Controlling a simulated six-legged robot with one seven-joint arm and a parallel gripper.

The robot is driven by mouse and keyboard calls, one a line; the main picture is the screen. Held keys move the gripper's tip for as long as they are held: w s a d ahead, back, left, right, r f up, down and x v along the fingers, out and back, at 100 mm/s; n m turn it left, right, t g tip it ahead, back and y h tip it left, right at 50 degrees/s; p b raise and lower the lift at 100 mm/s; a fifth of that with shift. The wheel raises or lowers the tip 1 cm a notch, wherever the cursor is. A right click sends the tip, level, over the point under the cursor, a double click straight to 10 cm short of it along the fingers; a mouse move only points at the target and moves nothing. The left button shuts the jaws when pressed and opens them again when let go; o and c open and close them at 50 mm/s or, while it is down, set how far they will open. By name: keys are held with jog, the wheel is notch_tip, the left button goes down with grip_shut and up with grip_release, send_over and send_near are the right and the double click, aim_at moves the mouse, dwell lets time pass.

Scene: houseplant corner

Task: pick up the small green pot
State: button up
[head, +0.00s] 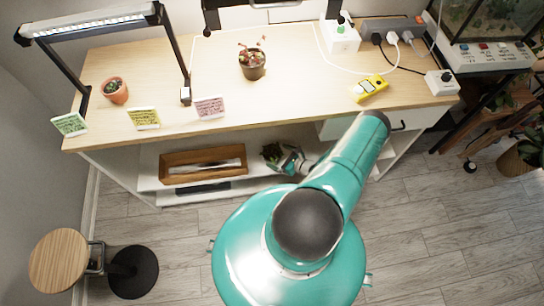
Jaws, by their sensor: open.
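My gripper (287,160) is open at the lower shelf of the bench, under the tabletop's front edge. A small leafy dark green plant (271,151) is right at its fingertips, on their left. Its pot is hard to make out, so I cannot tell its colour or whether the fingers are around it or beside it. No other small green pot shows. On the tabletop stand a terracotta pot with a cactus (114,91) at the left and a brown pot with a reddish plant (252,66) near the middle.
The tabletop (300,95) overhangs the shelf. A wooden box (203,164) lies left of my gripper on the shelf. A round stool (58,260) stands at the lower left.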

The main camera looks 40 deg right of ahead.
aim_at(269, 152)
jog(key=x, duration=0.4)
jog(key=shift+w, duration=0.25)
jog(key=c, duration=1)
jog(key=shift+r, duration=0.1)
jog(key=shift+r, duration=0.55)
jog(key=s+r, duration=0.4)
jog(key=s+d+r, duration=0.1)
jog(key=s+r, duration=0.2)
jog(key=s, duration=0.2)
jog(key=s+d+r, duration=0.1)
jog(key=s+r, duration=0.3)
jog(key=shift+s+d+r, duration=0.25)
jog(key=shift+s+r, duration=0.1)
jog(key=shift+s, duration=0.05)
